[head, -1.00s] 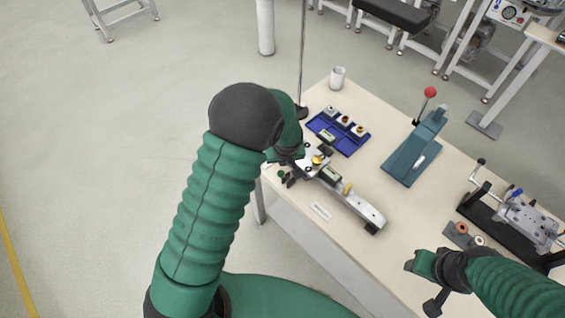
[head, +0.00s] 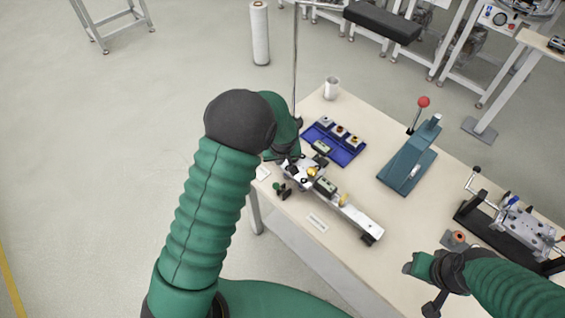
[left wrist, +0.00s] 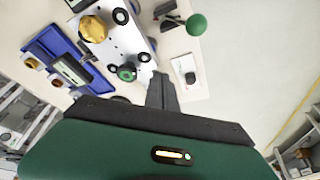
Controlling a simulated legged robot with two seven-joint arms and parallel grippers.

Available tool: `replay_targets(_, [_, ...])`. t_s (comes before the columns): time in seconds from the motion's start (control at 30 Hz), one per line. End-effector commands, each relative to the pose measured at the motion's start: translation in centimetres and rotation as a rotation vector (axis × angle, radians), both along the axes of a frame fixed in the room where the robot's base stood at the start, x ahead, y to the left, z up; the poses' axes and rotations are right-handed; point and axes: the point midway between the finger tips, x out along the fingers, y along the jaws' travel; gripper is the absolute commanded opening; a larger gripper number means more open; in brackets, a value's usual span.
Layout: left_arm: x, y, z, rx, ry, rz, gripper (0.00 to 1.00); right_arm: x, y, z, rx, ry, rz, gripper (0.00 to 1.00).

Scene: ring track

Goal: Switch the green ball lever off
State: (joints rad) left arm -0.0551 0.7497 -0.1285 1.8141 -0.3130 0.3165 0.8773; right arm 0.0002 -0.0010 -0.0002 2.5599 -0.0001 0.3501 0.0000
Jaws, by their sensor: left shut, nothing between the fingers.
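The green ball lever (head: 277,186) stands at the near left edge of the table, beside the metal track assembly (head: 350,214). In the left wrist view its green ball (left wrist: 196,24) is at the top, on a dark stem with a black base. My left gripper (left wrist: 162,82) is shut and empty; its fingers point towards the track and are apart from the ball. In the head view it is largely hidden behind my arm near the track's far end. My right gripper (head: 418,284) is over the table's near right part, its jaw opening unclear.
A blue tray (head: 318,147) with small parts lies behind the track. A teal press with a red-knobbed lever (head: 410,165) and a black clamp fixture (head: 500,226) stand to the right. A white cup (head: 331,88) is at the back. A white label (head: 317,222) lies in front.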

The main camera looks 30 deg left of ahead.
Motion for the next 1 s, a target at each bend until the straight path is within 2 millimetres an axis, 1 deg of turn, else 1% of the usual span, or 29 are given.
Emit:
replay_targets(0.03, [-0.7,-0.3,1.2,0.0,-0.005,-0.002,0.0,0.0,0.0,-0.5,0.0,0.0,0.0,0.46])
replay_targets(0.2, [-3.4,-0.8,4.9,-0.001,-0.009,-0.002,0.0,0.0,0.0,-1.1,0.0,0.001,0.001,0.46])
replay_targets(0.3, [-4.6,-1.1,6.5,0.001,-0.008,-0.001,0.0,0.0,0.0,-1.2,0.0,0.001,0.0,0.46])
replay_targets(0.4, [-5.2,-1.3,7.5,0.002,-0.005,-0.003,0.0,0.0,0.0,-1.3,0.0,0.001,0.0,0.46])
replay_targets(0.53, [-5.4,-1.2,7.9,0.001,-0.001,0.0,0.0,0.0,0.0,-1.4,0.0,0.001,0.0,0.46])
replay_targets(0.93, [-5.6,-1.1,8.0,0.0,-0.002,0.0,0.0,0.0,0.0,-1.3,0.0,0.001,0.0,0.46])
replay_targets(1.0, [-6.0,-1.3,8.1,-0.004,0.002,-0.016,0.0,0.0,0.0,-1.3,0.0,0.001,0.0,0.46])
